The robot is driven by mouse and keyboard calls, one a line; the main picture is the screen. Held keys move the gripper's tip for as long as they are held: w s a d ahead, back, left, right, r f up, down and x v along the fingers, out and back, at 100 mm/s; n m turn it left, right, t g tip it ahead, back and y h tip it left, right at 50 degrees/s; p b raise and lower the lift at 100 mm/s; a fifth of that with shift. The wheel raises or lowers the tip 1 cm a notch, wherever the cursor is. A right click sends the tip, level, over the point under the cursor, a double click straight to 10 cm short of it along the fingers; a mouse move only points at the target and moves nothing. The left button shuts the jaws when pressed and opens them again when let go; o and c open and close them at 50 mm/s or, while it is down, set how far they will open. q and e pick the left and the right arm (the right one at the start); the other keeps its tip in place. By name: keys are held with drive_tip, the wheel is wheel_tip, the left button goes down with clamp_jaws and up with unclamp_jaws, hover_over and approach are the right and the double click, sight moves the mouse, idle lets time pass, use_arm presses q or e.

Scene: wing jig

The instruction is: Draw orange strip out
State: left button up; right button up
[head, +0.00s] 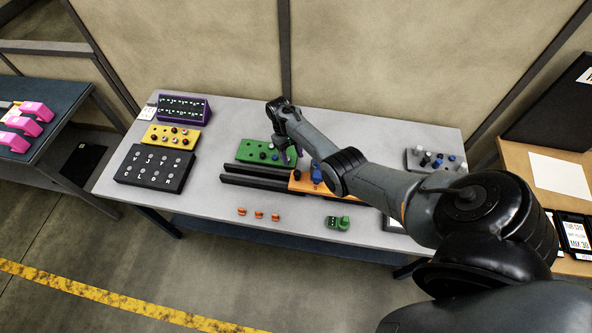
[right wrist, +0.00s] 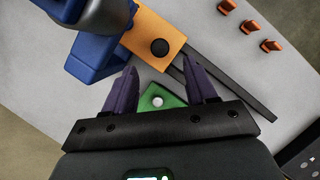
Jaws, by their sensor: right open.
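The orange strip (head: 298,184) lies at the black rails (head: 262,183) on the grey table, partly hidden behind my right arm in the head view. In the right wrist view, the end of the orange strip (right wrist: 150,35) carries a black knob (right wrist: 160,47), with a large blue part (right wrist: 95,58) beside it. My right gripper (head: 288,154) hangs near the strip's left end. In the right wrist view, my right gripper (right wrist: 160,68) is open, its dark fingers apart near that end. I cannot tell if they touch it. My left gripper is out of view.
A green board (head: 256,151) lies behind the rails. Three small orange pieces (head: 258,214) and a green block (head: 338,222) sit toward the front. Yellow (head: 171,138), black (head: 154,166) and purple (head: 184,108) boards stand left. Table surface at front left is clear.

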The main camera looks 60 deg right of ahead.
sight(297, 172)
drive_tip(key=b+x, duration=0.2)
drive_tip(key=x, duration=0.4)
drive_tip(key=shift+f, duration=0.25)
drive_tip(key=shift+s+f+b, duration=0.2)
drive_tip(key=shift+f+b, duration=0.15)
drive_tip(key=shift+b, duration=0.1)
drive_tip(key=c, duration=1)
clamp_jaws()
